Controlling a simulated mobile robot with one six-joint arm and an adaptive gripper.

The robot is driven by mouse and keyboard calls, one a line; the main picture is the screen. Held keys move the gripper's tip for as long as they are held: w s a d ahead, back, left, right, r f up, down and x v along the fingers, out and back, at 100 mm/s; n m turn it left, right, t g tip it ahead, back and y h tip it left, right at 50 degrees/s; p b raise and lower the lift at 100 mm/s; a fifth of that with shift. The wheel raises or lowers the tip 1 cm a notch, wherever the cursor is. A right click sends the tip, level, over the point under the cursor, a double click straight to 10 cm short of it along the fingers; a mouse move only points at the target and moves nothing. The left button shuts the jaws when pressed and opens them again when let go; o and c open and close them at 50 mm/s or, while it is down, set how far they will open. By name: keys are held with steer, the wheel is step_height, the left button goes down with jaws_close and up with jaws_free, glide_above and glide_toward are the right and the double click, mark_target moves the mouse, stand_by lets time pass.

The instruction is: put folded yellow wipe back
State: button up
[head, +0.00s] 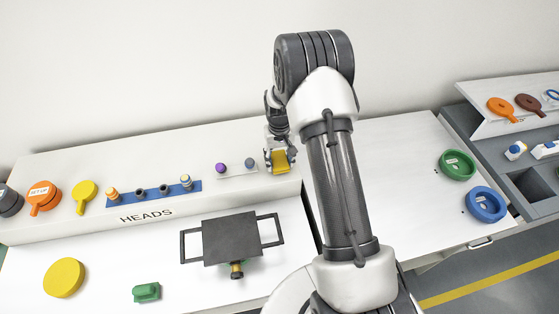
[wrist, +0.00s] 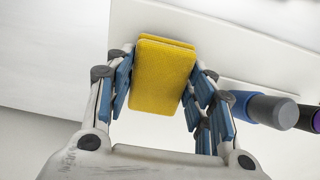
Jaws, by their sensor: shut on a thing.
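The folded yellow wipe (wrist: 162,78) is a thick yellow pad with a visible fold line along its top edge. It also shows in the head view (head: 280,161), at the right end of the raised white shelf marked HEADS. My gripper (wrist: 158,85) is shut on it, with blue finger pads on its left and right sides. In the head view my gripper (head: 279,158) hangs down over the shelf, beside a small white plate. I cannot tell whether the wipe touches the shelf surface.
A purple knob (head: 221,168) and a grey-blue knob (head: 250,163) stand just left of my gripper. A blue rack (head: 153,196) with several heads is further left. A dark plate with handles (head: 231,238) lies in front. Green (head: 457,165) and blue (head: 486,204) rings are at right.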

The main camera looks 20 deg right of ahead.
steer(key=shift+f, duration=0.3)
steer(key=shift+f, duration=0.25)
steer(key=o, duration=1.3)
steer(key=shift+r, duration=0.1)
